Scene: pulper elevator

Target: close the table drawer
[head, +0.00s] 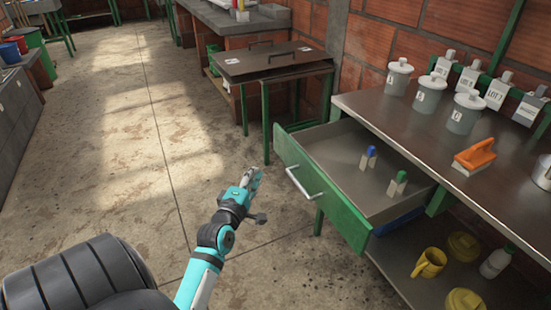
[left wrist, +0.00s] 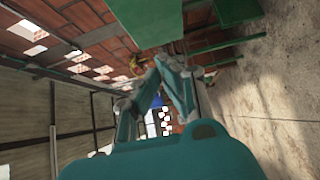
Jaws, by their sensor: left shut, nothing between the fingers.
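The table drawer (head: 342,217) has a green front with a pale bar handle (head: 304,183). It is pulled well out from under the brown-topped table on the right in the head view. A blue-topped item (head: 368,158) and a green-topped item (head: 397,184) stand inside it. My left gripper (head: 252,176) is left of the drawer front, in front of it and apart from the handle. It is shut and empty; its fingers also show in the left wrist view (left wrist: 166,68). My right gripper is not in view.
Lidded grey pots (head: 427,95) and an orange-handled tool (head: 475,156) sit on the table (head: 395,123). A yellow mug (head: 429,263) is on the shelf below. A green-legged side table (head: 275,62) stands beyond the drawer. The floor (head: 120,150) on the left is clear.

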